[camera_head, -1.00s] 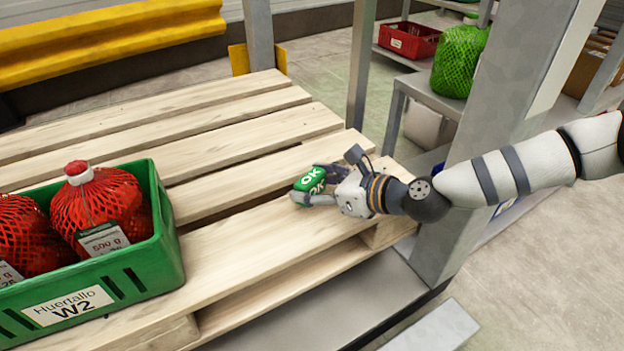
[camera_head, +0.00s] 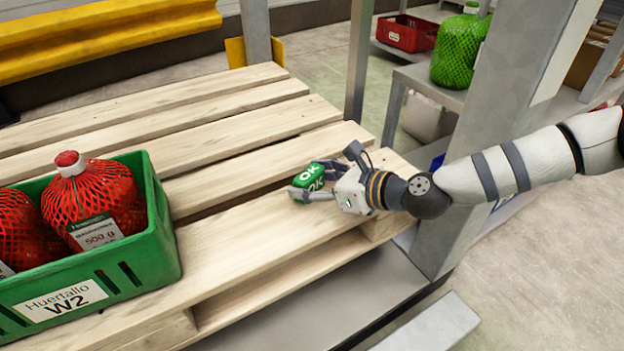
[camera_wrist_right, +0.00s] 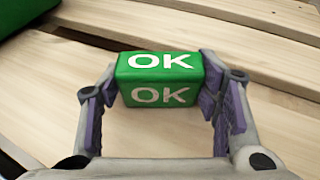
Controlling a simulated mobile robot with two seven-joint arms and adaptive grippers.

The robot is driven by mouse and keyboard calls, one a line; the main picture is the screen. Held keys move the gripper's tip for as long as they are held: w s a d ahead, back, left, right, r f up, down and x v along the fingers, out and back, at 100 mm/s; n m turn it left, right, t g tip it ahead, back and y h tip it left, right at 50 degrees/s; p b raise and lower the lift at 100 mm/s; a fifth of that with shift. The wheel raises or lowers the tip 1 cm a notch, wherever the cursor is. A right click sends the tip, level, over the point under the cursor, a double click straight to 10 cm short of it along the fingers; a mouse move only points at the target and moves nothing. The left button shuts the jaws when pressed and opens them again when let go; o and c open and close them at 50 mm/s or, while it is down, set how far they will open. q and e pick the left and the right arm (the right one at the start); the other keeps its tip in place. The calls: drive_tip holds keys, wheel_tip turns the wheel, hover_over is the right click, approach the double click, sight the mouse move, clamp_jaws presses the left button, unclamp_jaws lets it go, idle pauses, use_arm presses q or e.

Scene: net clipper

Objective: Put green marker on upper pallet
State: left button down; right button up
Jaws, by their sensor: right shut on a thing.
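The green marker (camera_head: 309,180) is a small green block with white "OK" lettering on its faces. It also fills the space between the fingers in the right wrist view (camera_wrist_right: 160,78). My right gripper (camera_head: 314,184) is shut on it, one finger on each side, as the right wrist view (camera_wrist_right: 160,92) shows. The marker is at the wooden pallet (camera_head: 250,230), near its right front end; I cannot tell whether it touches the slats. My left gripper is not in view.
A green crate (camera_head: 125,277) labelled "Huertallo W2" with red-netted goods (camera_head: 100,205) stands on the pallet at left. A grey metal post (camera_head: 490,150) rises close to my right arm. Bare slats lie between crate and gripper.

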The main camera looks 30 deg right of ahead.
drive_tip(key=o, duration=1.3)
drive_tip(key=shift+o, duration=0.2)
